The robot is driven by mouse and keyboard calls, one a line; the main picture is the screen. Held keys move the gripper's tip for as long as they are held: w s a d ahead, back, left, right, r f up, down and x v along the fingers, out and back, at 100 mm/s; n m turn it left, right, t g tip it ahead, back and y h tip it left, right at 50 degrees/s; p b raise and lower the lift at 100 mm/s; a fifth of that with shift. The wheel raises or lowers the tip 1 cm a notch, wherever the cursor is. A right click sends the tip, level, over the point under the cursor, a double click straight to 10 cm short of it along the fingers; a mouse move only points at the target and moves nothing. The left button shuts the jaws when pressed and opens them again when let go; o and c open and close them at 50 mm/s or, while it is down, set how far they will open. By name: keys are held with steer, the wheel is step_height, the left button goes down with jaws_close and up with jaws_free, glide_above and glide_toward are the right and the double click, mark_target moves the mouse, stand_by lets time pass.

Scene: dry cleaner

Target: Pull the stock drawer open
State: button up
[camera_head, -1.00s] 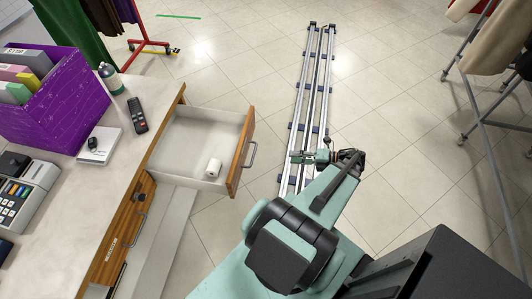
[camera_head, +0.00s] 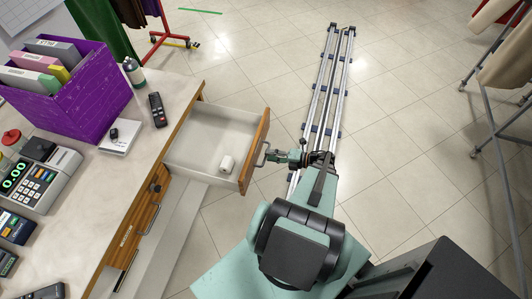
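The stock drawer (camera_head: 213,130) stands pulled well out from the wooden-fronted counter, with its white interior showing. Its wooden front (camera_head: 255,150) faces right and carries a metal bar handle (camera_head: 262,155). A white roll (camera_head: 227,164) lies inside near the front. My gripper (camera_head: 272,156) is at the handle, with its fingertips reaching it from the right. The fingers are too small in the picture to tell whether they are closed around the bar or only beside it.
The counter top (camera_head: 140,165) holds a purple file box (camera_head: 95,97), a remote (camera_head: 158,110), a bottle (camera_head: 133,72) and a cash register (camera_head: 42,175). Another drawer front (camera_head: 148,215) is closer. A floor rail (camera_head: 322,90) runs to the right.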

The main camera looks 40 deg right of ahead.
steer(key=shift+p+x, duration=0.3)
steer(key=shift+x, duration=1.15)
steer(key=shift+c, duration=0.4)
jaws_close()
